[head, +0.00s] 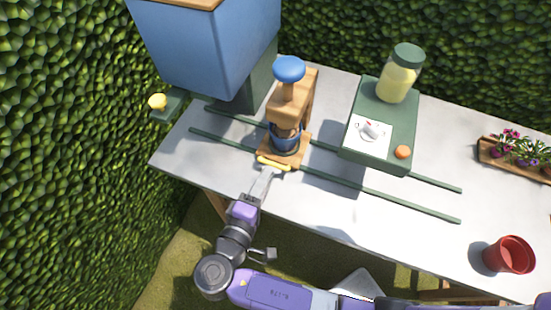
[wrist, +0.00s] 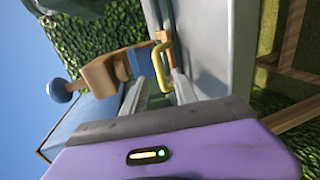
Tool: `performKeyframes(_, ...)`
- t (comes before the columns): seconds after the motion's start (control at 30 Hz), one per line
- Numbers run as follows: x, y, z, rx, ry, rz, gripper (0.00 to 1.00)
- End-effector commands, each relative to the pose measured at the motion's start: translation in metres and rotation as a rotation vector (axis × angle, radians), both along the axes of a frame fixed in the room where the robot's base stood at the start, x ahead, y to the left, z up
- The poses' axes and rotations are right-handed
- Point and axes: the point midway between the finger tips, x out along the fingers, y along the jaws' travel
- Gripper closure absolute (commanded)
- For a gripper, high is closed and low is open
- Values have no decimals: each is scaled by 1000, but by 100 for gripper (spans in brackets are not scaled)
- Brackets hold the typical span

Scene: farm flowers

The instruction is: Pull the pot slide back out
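A wooden press with a blue knob (head: 289,69) stands on the table. At its foot is a flat wooden slide (head: 297,158) with a yellow handle (head: 274,164) on its front edge. A dark blue pot (head: 285,140) appears to sit on the slide, partly hidden by the press frame. My gripper (head: 267,172) is at the handle. In the wrist view its two fingers (wrist: 158,88) are apart, with the yellow handle (wrist: 160,66) showing in the gap near their tips. I cannot tell whether the fingers touch it.
Two green rails (head: 400,201) run along the grey table. A blue hopper (head: 203,45) with a yellow knob (head: 157,102) stands left. A green stand (head: 374,160) with a jar (head: 396,80) is right of the press. A red pot (head: 509,254) and a flower box (head: 500,158) are at the far right.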

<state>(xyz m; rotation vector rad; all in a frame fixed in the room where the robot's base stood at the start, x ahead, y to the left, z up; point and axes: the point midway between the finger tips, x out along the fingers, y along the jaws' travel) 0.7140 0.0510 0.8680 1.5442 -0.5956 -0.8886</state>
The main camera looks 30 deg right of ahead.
Motion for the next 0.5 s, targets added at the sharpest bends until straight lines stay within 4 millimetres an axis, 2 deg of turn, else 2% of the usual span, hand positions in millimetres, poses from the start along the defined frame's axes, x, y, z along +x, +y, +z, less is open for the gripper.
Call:
performKeyframes(0.23, 22, -32, -7, 0, 1, -4, 66)
performKeyframes(0.5, 35, -49, -12, 1, 1, 0, 66)
